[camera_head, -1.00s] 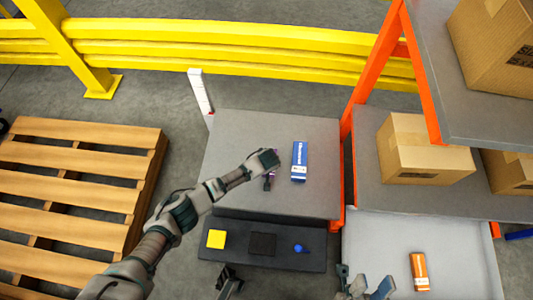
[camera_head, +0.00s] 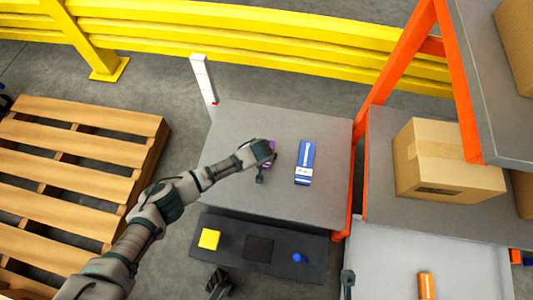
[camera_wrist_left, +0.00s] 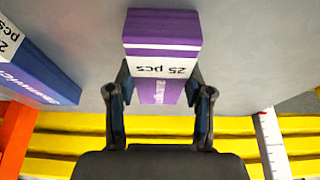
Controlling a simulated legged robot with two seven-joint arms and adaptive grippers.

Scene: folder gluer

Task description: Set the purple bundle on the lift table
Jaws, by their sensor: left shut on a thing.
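The purple bundle (camera_wrist_left: 162,62) has a white band marked "25 pcs". In the left wrist view it lies between the two fingers of my left gripper (camera_wrist_left: 160,100), which is shut on it. In the head view my left gripper (camera_head: 263,158) is over the grey lift table (camera_head: 235,120), left of a blue box. Only a bit of the purple bundle (camera_head: 270,144) shows there, the rest being hidden by the gripper. I cannot tell whether the bundle touches the table. My right gripper is at most a dark fragment at the bottom edge of the head view.
The blue box (camera_head: 305,162) lies on the table, right of my gripper. A white post (camera_head: 203,80) stands at the back left corner. Orange rack uprights (camera_head: 400,60) and cartons are at right. A dark shelf with a yellow square (camera_head: 209,239) is in front.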

